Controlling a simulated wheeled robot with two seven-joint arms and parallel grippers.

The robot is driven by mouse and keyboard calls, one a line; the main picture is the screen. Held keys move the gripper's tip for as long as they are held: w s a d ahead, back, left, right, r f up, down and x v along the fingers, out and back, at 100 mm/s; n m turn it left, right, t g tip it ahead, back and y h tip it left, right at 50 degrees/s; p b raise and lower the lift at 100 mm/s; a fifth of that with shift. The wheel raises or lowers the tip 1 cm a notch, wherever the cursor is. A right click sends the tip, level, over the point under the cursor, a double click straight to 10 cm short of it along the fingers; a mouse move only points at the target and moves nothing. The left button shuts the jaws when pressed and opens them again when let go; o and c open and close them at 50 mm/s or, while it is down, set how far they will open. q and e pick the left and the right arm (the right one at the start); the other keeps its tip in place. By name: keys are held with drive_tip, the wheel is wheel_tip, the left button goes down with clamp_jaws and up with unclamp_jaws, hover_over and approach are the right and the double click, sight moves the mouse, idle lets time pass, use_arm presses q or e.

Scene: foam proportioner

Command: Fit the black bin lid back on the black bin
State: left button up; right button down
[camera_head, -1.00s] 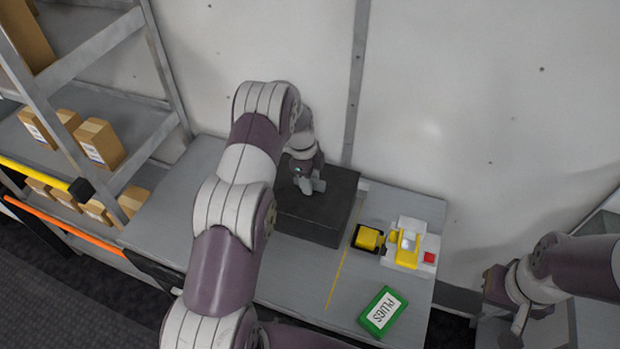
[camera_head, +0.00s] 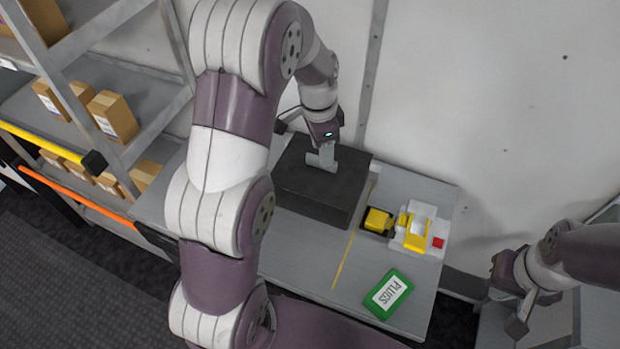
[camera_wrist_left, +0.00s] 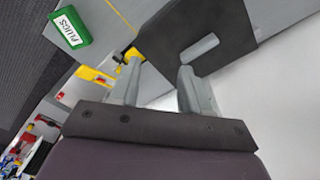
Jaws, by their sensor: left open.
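The black bin (camera_head: 305,202) stands on the grey bench, a dark box below my left gripper (camera_head: 322,163). The black bin lid (camera_head: 350,162) lies on top of it; I cannot tell whether it is fully seated. In the left wrist view, the lid (camera_wrist_left: 165,32) is a dark flat panel with a pale grey bar handle (camera_wrist_left: 200,48). My left gripper (camera_wrist_left: 165,88) is open and empty there, its two fingers apart, with the handle beyond the fingertips. My right gripper (camera_head: 512,295) is at the right, away from the bin; its jaws are unclear.
A green PLUGS box (camera_head: 388,294) lies at the bench front. A yellow block on a black base (camera_head: 378,221) and a white and yellow device (camera_head: 418,228) with a red button are right of the bin. Shelves with cartons (camera_head: 112,116) stand left; a wall rises behind.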

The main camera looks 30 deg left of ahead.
use_arm(q)
drive_tip(key=s+d+r+n+t, duration=0.15)
drive_tip(key=s+n, duration=0.25)
drive_tip(key=s, duration=0.4)
drive_tip(key=s+d+n+g, duration=0.1)
drive_tip(key=s+d+n, duration=0.3)
drive_tip(key=s, duration=0.5)
wheel_tip(320, 180, down, 10)
drive_tip(key=a+n+b, duration=0.1)
drive_tip(key=b, duration=0.9)
drive_tip(key=shift+w+f+y, duration=0.25)
drive_tip(key=shift+w+y, duration=0.05)
drive_tip(key=shift+w, duration=0.15)
use_arm(e)
wheel_tip(320, 180, down, 10)
drive_tip(key=shift+s+d, duration=0.15)
drive_tip(key=shift+s, duration=0.1)
use_arm(q)
drive_tip(key=shift+s+t, duration=0.1)
drive_tip(key=shift+t, duration=0.15)
use_arm(e)
drive_tip(key=shift+s, duration=0.1)
